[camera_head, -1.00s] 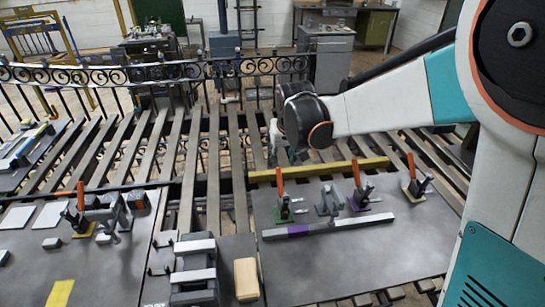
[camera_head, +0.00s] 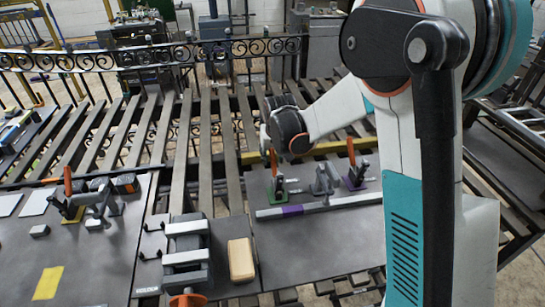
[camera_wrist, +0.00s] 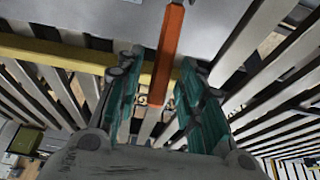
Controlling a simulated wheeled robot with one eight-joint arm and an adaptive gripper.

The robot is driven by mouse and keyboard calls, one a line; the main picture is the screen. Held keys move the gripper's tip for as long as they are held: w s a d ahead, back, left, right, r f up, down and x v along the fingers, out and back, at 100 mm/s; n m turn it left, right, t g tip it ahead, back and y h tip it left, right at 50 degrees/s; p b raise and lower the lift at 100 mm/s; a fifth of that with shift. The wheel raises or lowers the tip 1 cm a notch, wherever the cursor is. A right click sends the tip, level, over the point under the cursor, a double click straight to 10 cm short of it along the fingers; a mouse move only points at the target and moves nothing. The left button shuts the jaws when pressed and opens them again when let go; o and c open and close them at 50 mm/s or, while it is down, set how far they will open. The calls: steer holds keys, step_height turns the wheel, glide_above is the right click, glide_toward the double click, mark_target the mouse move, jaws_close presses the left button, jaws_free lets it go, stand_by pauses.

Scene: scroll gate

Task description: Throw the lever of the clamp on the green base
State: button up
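The clamp on the green base (camera_head: 279,192) stands at the left end of the right-hand grey plate in the head view. Its orange lever (camera_head: 273,162) points up, close under my gripper (camera_head: 267,142), which is partly hidden behind my wrist. In the wrist view, an orange lever (camera_wrist: 169,45) runs down between the two teal fingers of my gripper (camera_wrist: 160,78). The fingers are apart, with gaps on both sides of the lever, so my gripper is open. The clamp's base is not visible in the wrist view.
A clamp on a purple base (camera_head: 355,180) with its orange lever up stands to the right. A grey bar with a purple section (camera_head: 292,210) lies in front. A yellow bar (camera_head: 250,157) runs behind. Another upright clamp (camera_head: 70,208) is on the left plate. A tan block (camera_head: 241,260) lies nearer.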

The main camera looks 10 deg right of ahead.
mark_target(273, 157)
steer(key=shift+f, duration=0.15)
steer(key=shift+c, duration=0.2)
jaws_close()
steer(key=shift+s+r+t+b, duration=0.3)
steer(key=shift+s+t+b, duration=0.25)
steer(key=shift+t, duration=0.25)
steer(key=shift+s+r+t+b, duration=0.35)
steer(key=shift+s+t, duration=0.25)
steer(key=shift+t, duration=0.2)
steer(key=s+t+b, duration=0.1)
steer(key=t+b, duration=0.1)
steer(key=s+r+t+b, duration=0.1)
steer(key=s+t+b, duration=0.1)
steer(key=shift+s+d, duration=0.1)
steer(key=shift+s, duration=0.2)
steer(key=shift+t, duration=0.3)
steer(key=shift+r, duration=0.1)
steer(key=shift+o, duration=0.2)
jaws_free()
